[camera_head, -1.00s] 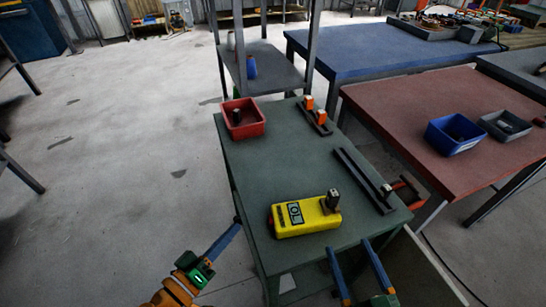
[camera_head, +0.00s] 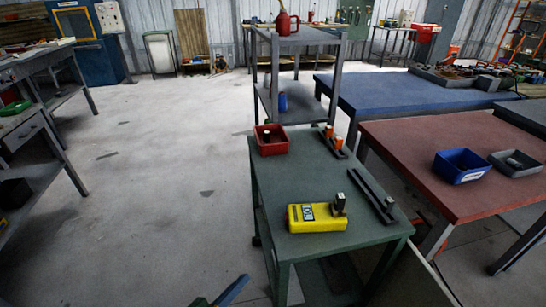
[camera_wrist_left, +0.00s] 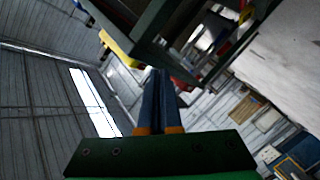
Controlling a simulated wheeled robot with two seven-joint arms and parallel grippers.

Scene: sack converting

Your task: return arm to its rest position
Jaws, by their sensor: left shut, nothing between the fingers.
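My left gripper (camera_head: 238,285) shows only as a blue finger at the bottom edge of the head view, in front of and below the green table (camera_head: 280,185). In the left wrist view its two blue fingers (camera_wrist_left: 160,95) lie together, shut with nothing between them. The rest of my left arm is mostly out of the head view. My right gripper is not in view.
A yellow device (camera_head: 316,217), a red bin (camera_head: 271,140) and dark rails (camera_head: 371,195) with small parts are on the green table. A red-topped table (camera_head: 420,145) stands to the right. Open floor (camera_head: 170,200) lies to the left.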

